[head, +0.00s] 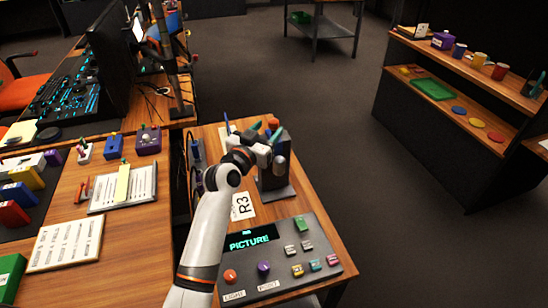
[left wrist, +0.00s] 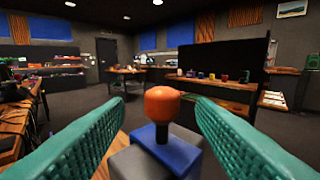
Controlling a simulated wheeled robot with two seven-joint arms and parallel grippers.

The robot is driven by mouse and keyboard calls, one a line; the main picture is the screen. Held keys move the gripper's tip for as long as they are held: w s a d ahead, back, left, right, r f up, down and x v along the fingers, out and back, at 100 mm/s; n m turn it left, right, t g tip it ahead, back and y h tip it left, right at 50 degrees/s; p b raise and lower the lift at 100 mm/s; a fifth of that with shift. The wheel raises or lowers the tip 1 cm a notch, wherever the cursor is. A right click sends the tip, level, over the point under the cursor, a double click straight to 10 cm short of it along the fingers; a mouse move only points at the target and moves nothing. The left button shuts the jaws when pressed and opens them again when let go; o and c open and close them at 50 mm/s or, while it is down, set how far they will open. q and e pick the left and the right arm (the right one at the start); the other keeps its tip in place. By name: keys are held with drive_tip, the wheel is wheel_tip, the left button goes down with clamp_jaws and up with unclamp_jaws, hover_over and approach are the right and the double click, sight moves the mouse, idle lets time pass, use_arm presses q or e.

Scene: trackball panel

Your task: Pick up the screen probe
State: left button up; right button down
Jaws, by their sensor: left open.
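An orange ball on a short black stem stands on a blue block over a grey body in the left wrist view; this seems to be the screen probe (left wrist: 162,104), though no label shows. In the head view its orange top (head: 273,122) shows at the far end of the panel table. My left gripper (head: 266,133) is open, its teal fingers either side of the orange ball in the left wrist view, with clear gaps. The ball appears at or just beyond the fingertips; exact depth is unclear. My right gripper is not in view.
A dark upright stand (head: 272,183) with a grey part stands just below my left gripper. The control panel (head: 285,270), with a screen reading PICTURE and coloured knobs, lies nearer. A desk with boxes and papers is at left.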

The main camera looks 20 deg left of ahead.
sight(271, 127)
use_arm(q)
drive_tip(key=w, duration=0.2)
drive_tip(key=shift+w+d, duration=0.45)
drive_tip(key=shift+w, duration=0.3)
drive_tip(key=c, duration=0.9)
clamp_jaws()
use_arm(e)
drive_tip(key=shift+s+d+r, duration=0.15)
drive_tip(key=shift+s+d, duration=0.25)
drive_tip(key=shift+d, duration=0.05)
